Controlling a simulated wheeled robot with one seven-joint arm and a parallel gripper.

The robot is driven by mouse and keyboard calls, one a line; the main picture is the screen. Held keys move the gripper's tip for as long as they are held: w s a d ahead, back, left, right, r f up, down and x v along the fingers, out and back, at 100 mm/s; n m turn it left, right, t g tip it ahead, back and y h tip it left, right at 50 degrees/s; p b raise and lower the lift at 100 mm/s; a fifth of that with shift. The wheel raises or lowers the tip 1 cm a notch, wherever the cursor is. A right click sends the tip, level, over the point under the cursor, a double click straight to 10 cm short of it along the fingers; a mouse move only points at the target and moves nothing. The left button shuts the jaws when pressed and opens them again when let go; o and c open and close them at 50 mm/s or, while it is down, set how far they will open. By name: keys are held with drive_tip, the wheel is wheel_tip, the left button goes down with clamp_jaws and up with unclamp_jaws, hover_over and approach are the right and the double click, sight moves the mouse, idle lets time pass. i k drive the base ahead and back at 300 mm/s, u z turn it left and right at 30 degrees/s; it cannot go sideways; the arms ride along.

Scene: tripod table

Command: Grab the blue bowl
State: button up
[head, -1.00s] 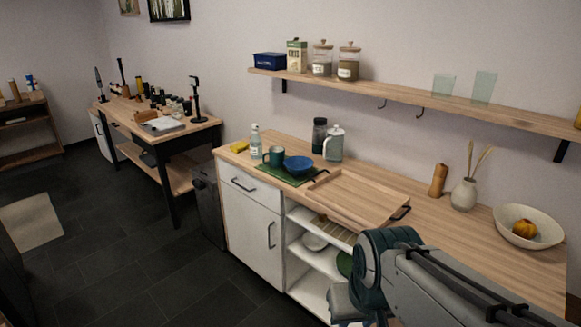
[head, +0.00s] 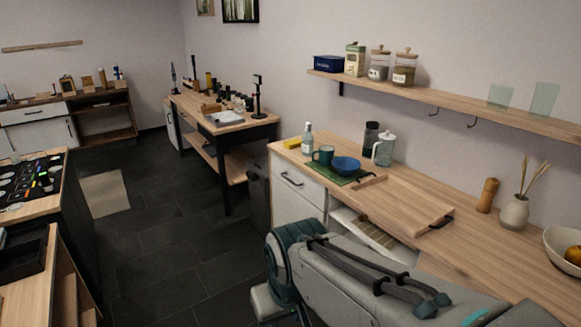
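The blue bowl (head: 346,165) sits upright on a green mat (head: 340,176) at the far left part of the wooden counter. A dark teal mug (head: 323,155) stands just left of it. My grey and teal arm reaches in from the lower right, in front of the counter and well short of the bowl. My gripper's fingers are not visible in the head view.
A wooden tray (head: 404,207) with dark handles lies right of the bowl. A clear bottle (head: 307,138), a yellow sponge (head: 292,143), a glass pitcher (head: 384,150) and a dark jar (head: 370,136) stand around it. Dark floor (head: 160,250) left of the counter is open.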

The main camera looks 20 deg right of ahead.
sight(346, 166)
drive_tip(key=i, duration=3.4)
drive_tip(key=z, duration=3.75)
